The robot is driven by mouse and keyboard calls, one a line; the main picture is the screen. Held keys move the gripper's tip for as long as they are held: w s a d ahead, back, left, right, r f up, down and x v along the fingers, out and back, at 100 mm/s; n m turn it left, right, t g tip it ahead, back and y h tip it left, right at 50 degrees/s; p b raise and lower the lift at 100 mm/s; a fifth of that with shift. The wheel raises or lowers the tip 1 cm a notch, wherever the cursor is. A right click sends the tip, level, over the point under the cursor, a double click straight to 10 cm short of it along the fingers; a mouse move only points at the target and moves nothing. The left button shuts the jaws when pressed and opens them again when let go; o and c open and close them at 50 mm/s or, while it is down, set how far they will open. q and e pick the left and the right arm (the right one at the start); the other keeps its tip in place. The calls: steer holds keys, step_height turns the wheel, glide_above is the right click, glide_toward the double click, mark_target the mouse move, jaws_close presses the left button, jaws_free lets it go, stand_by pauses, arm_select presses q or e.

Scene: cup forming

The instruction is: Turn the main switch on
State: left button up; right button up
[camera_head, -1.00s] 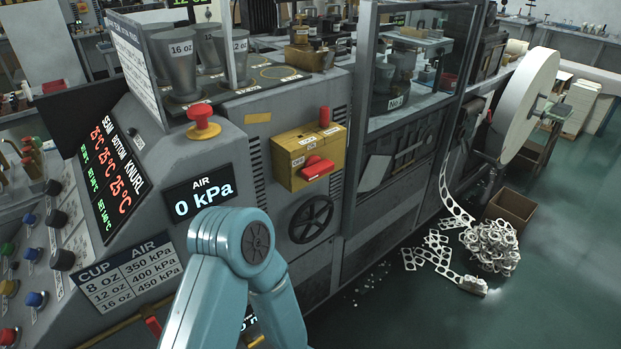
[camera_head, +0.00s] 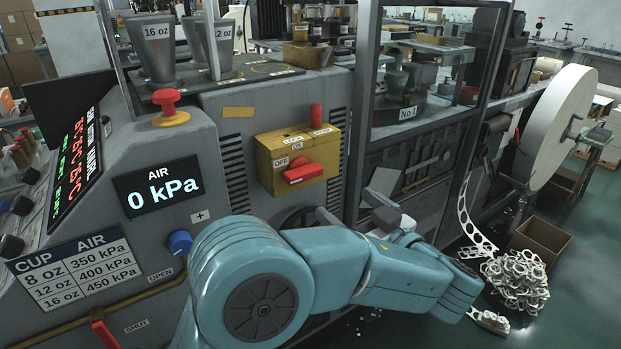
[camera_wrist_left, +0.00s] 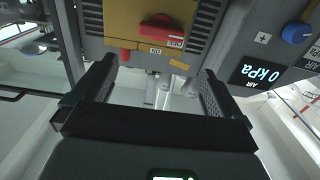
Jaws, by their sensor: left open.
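The main switch is a yellow box (camera_head: 264,165) on the machine's grey front, with OFF, ON and LOCK labels. Its red handle (camera_head: 304,174) lies roughly sideways, below the labels. A red cylinder (camera_head: 316,116) stands on top of the box. In the left wrist view, the box (camera_wrist_left: 120,18) and handle (camera_wrist_left: 160,30) appear upside down at the top. My left gripper (camera_wrist_left: 158,70) is open and empty, its fingers apart below the box in that picture. In the head view my left gripper (camera_head: 358,200) is partly hidden, low and right of the box. My right gripper is not in view.
A red emergency-type button (camera_head: 168,102) and an AIR display (camera_head: 158,187) reading 0 kPa are left of the box. A blue knob (camera_head: 180,242) sits below the display. A glazed frame (camera_head: 363,110) stands right of the box. Scrap rings (camera_head: 515,280) lie on the floor.

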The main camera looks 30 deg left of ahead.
mark_target(307, 175)
arm_select(q)
steer(key=p+x, duration=0.2)
steer(key=x, duration=1)
steer(key=shift+a, duration=0.4)
steer(key=shift+w+a, duration=0.3)
steer(key=shift+a, duration=0.15)
steer(key=c, duration=0.7)
